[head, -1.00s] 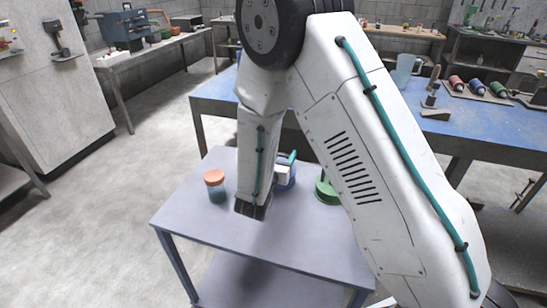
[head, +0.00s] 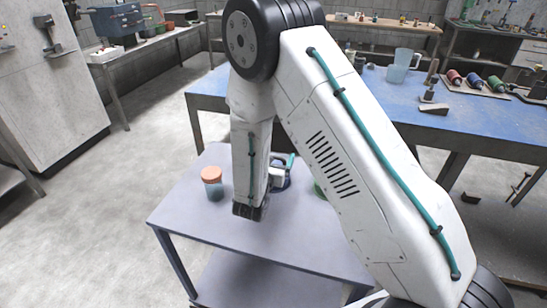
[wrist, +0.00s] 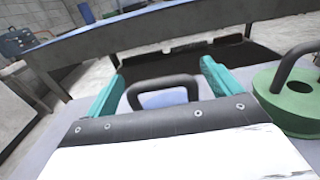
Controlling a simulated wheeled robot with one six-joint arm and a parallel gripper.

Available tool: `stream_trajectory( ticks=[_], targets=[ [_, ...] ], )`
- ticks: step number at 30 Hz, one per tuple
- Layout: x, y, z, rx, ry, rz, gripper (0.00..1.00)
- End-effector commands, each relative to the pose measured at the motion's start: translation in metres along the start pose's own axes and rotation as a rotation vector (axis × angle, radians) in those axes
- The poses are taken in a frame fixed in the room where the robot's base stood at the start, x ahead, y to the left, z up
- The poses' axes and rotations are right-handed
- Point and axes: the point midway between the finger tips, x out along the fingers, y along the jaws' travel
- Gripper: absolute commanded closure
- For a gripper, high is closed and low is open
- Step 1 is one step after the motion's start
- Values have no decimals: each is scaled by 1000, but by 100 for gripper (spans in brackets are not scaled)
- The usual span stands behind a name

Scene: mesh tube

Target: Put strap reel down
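A blue strap reel (head: 282,183) is on the small grey table, partly hidden behind my arm and gripper. The wrist view shows its dark arched handle (wrist: 163,84), with blue (wrist: 166,99) seen through the arch. My gripper (wrist: 163,72) has its two teal fingers spread wide, one on each side of the handle, with a small gap showing on both sides. In the head view my gripper (head: 290,161) is at the reel, mostly hidden. The reel appears to stand on the tabletop, but its underside is hidden.
A green reel (wrist: 290,102) with a dark handle stands close on the right. A jar with an orange lid (head: 212,184) stands on the table (head: 205,226) at the left. The front of the table is clear. A blue workbench (head: 450,122) stands behind.

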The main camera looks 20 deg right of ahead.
Motion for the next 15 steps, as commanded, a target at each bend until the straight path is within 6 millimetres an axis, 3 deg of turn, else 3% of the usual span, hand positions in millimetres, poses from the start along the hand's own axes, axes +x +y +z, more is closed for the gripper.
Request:
stream_trajectory(
  ticks=[8, 15],
  targets=[
    [-8, 1, 3, -1, 0, 3, 10],
    [-56, 2, 3, -2, 1, 6, 10]
  ],
)
